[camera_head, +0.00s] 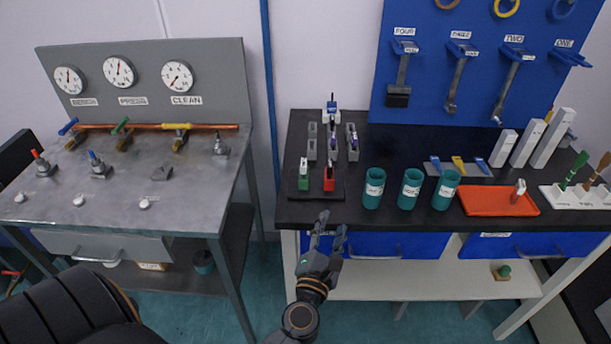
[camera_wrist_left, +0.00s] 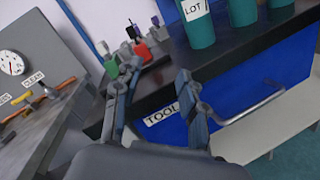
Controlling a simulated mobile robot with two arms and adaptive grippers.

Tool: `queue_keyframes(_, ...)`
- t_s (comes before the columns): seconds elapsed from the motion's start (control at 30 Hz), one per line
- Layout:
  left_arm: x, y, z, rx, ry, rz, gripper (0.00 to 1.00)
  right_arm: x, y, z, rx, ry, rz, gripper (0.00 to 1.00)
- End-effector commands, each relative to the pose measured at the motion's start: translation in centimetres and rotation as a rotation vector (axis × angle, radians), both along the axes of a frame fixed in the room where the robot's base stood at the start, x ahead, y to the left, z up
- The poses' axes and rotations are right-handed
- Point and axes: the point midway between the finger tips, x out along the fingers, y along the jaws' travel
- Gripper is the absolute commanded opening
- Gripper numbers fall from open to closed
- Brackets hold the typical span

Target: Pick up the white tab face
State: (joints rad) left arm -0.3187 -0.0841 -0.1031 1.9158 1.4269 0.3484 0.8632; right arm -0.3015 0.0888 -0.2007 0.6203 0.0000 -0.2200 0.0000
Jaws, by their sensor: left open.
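My left gripper (camera_head: 328,232) is open and empty, in front of the black table's front edge, below the small rack. Its two fingers also show in the left wrist view (camera_wrist_left: 153,100), spread apart with nothing between them. The small dark rack (camera_head: 290,184) holds several coloured pieces. I cannot tell for sure which one is the white tab face. My right gripper is out of view.
Teal cups (camera_head: 411,190) stand right of the rack. An orange tray (camera_head: 486,200) holds a small pale piece (camera_head: 518,190). A blue drawer (camera_head: 385,245) with a handle lies under the tabletop. A grey gauge bench (camera_head: 110,215) stands left, across a floor gap.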

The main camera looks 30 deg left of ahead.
Motion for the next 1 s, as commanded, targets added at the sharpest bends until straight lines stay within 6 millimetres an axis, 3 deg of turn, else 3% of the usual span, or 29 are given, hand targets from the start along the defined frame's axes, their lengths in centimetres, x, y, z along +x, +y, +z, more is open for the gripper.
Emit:
queue_keyframes(0.17,-0.6,2.6,2.2,-0.262,-0.106,0.105,0.41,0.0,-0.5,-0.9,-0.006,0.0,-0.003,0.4)
queue_keyframes(0.47,-2.0,5.8,4.3,-0.663,-0.252,0.235,0.41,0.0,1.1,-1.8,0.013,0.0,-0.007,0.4)
queue_keyframes(1.0,4.8,10.2,4.4,-0.684,-0.258,0.242,0.41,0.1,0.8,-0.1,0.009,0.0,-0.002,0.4)
